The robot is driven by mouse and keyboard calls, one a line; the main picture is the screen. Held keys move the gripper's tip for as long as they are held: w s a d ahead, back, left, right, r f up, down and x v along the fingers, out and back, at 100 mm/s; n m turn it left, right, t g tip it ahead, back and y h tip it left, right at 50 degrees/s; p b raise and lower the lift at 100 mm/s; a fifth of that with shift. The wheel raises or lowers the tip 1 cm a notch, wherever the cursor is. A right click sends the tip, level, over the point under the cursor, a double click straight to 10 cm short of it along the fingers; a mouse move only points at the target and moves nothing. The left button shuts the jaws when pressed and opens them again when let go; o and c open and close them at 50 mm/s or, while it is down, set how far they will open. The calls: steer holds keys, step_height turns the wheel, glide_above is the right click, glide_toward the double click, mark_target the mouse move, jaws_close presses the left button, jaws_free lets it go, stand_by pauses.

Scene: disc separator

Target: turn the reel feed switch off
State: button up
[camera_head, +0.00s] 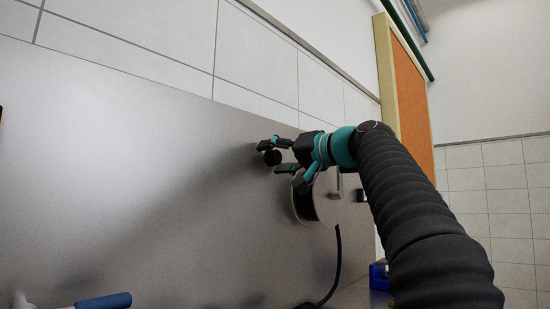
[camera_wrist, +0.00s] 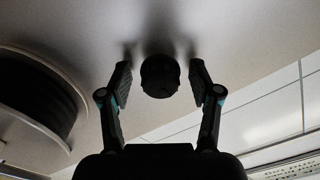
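The reel feed switch seems to be a round black knob (camera_head: 272,158) on the grey wall panel; no label is readable. In the wrist view the knob (camera_wrist: 160,77) sits between the fingertips, with a gap on each side. My gripper (camera_head: 270,156) is open, one finger above the knob and one below in the head view. The fingertips are close to the panel; I cannot tell whether they touch it. The wrist view shows my gripper (camera_wrist: 160,70) with both fingers spread. The knob's setting cannot be read.
A reel (camera_wrist: 38,95) is mounted on the panel beside the knob; in the head view the reel (camera_head: 305,202) is partly behind my gripper. A black cable (camera_head: 338,262) hangs below it. A blue-handled object (camera_head: 105,301) is at the lower left. The panel left of the knob is bare.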

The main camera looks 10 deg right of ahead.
steer(key=shift+s+d, duration=0.1)
steer(key=v, duration=1.1)
steer(key=shift+s+d, duration=0.2)
steer(key=shift+s, duration=0.1)
steer(key=shift+a, duration=0.1)
